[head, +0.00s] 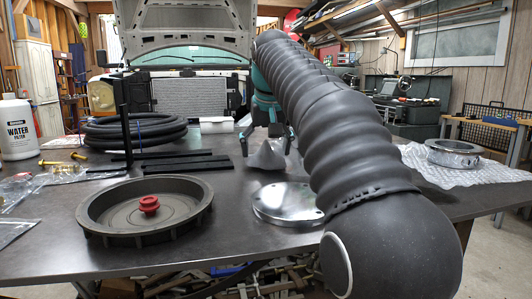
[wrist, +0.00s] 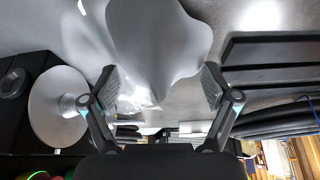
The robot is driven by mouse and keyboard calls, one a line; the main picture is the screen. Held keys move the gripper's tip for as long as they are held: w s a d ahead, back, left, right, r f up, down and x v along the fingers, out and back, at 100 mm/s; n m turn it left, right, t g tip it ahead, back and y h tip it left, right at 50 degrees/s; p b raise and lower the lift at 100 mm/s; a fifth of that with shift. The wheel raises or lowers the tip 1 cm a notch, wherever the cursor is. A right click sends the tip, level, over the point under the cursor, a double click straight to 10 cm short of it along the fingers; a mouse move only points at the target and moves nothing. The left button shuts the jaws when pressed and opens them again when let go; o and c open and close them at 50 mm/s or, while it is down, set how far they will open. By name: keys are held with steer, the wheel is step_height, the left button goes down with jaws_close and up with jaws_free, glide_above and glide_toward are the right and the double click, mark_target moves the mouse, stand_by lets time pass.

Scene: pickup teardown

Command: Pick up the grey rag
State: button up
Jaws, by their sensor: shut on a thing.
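The grey rag (head: 267,156) hangs in a peaked, cone-like shape under my gripper (head: 268,124), over the middle of the dark table (head: 60,250). In the wrist view the rag (wrist: 158,38) spreads smooth and pale between the two fingers of my gripper (wrist: 160,82). The gripper is shut on the rag's bunched top. I cannot tell whether the rag's lower edge touches the table. My arm hides part of the table to the right.
A round metal disc (head: 285,202) lies just in front of the rag. A black round pan (head: 110,232) with a red knob (head: 149,204) is front left. Black bars (head: 185,163) and a coiled hose (head: 135,132) lie left. A metal ring (head: 453,152) sits on bubble wrap (head: 425,171) at right.

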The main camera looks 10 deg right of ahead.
mark_target(265, 140)
step_height(265, 140, up, 6)
steer(key=p, duration=0.2)
steer(key=shift+p, duration=0.3)
steer(key=shift+r, duration=1.25)
jaws_close()
steer(key=c, duration=0.8)
jaws_free()
jaws_close()
steer(key=shift+s, duration=0.1)
